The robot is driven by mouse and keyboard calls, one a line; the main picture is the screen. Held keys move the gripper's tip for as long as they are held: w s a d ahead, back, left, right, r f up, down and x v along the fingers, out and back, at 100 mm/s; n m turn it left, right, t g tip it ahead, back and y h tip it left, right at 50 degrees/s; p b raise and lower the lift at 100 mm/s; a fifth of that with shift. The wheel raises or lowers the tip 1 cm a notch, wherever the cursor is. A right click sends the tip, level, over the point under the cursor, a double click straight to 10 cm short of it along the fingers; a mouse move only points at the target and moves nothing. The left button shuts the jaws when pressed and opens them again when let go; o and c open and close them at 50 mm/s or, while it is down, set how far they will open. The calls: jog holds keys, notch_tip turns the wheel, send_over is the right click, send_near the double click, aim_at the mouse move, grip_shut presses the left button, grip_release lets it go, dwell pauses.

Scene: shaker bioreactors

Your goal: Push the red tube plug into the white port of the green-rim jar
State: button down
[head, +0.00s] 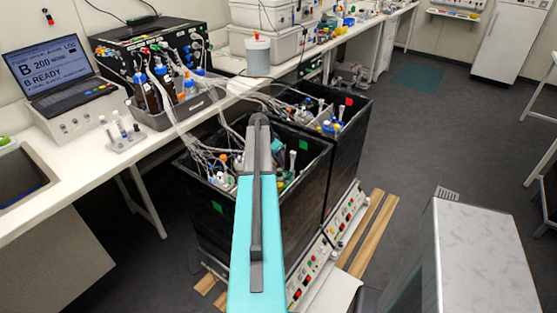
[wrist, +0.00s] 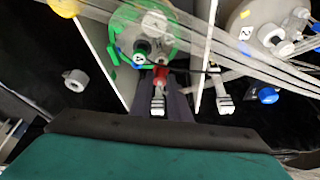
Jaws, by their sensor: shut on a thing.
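In the wrist view, the green-rim jar (wrist: 173,37) is at the top centre, its lid crowded with white and grey fittings. In the head view my turquoise arm reaches over the black box, and the plug and jar cannot be made out there.
Clear tubes (wrist: 240,45) cross above the jar. A second jar (wrist: 240,20) stands at right, with a blue cap (wrist: 267,95) nearby. Black box walls (head: 340,150) surround the jars. A bench (head: 75,195) with a laptop (head: 60,80) is at left.

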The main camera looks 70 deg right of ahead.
jog(key=shift+f+b, duration=0.85)
jog(key=shift+f, duration=0.2)
dwell(1.8)
jog(key=c, duration=1.6)
grip_release()
jog(key=shift+r, duration=0.1)
jog(key=shift+b+v, duration=1.5)
jog(key=shift+v, duration=5.3)
